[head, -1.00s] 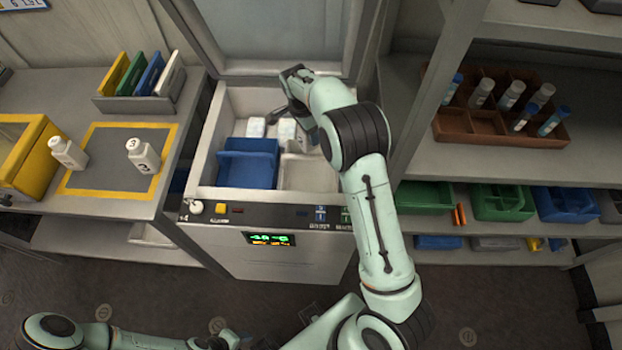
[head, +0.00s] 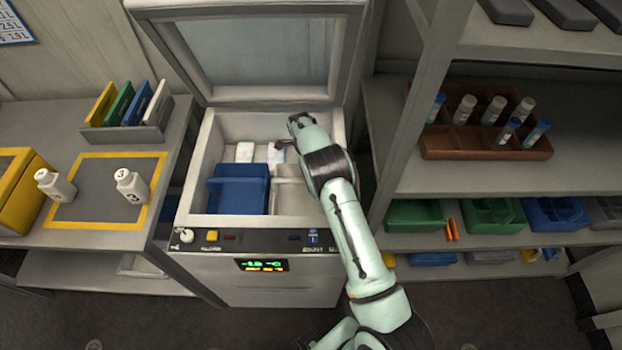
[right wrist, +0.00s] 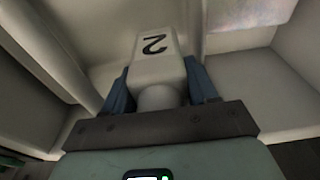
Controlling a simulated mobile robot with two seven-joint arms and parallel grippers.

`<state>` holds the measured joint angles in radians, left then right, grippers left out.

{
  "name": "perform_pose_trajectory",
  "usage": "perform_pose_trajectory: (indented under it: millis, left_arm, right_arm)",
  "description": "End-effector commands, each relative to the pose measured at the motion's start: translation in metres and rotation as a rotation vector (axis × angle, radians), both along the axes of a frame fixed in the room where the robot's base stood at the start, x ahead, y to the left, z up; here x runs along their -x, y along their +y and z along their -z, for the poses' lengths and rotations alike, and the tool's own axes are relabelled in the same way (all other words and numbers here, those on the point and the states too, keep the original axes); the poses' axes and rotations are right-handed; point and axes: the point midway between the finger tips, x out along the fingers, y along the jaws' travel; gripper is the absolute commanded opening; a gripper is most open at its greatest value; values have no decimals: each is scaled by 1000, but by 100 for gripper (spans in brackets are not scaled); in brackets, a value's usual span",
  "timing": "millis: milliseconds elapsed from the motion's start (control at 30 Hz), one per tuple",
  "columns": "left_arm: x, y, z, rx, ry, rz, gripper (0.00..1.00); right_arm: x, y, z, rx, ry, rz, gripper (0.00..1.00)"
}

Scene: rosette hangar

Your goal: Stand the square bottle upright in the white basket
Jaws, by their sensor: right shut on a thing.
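My right gripper (right wrist: 160,92) is shut on the square bottle (right wrist: 157,55), a white bottle marked "2". Its neck end is between the blue-grey fingers and its body points away from the wrist. In the head view my right gripper (head: 281,144) is over the back right part of an open chest; the bottle is not clearly visible there. The white basket (head: 291,196) is in the chest's right front, partly hidden by my right arm. The gripper is behind it in the picture. I cannot tell the bottle's height above the chest floor. My left gripper is out of view.
A blue basket (head: 238,190) stands left of the white one, with a white block (head: 245,152) behind it. The chest's lid (head: 255,55) is raised. A shelf post (head: 420,110) rises on the right.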

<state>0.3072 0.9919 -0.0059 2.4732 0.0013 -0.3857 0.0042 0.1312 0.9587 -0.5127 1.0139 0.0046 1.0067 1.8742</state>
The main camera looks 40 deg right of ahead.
Motion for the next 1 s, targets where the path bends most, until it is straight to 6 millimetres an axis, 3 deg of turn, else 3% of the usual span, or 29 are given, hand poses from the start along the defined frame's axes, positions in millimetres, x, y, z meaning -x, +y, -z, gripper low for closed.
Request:
perform_pose_trajectory:
  millis: [267, 500, 900, 933, 1000]
  left_arm:
    - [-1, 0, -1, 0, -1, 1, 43]
    - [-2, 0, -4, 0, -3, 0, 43]
    - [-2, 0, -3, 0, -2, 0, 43]
    - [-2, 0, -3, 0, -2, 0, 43]
    - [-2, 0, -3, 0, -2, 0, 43]
  right_arm:
    - [-1, 0, 24, 1, -1, 0, 20]
    - [-1, 0, 57, 1, -2, 1, 20]
    - [-1, 0, 64, 1, -2, 0, 20]
    - [-1, 0, 64, 0, -1, 0, 64]
    - [0, 0, 64, 0, -1, 0, 68]
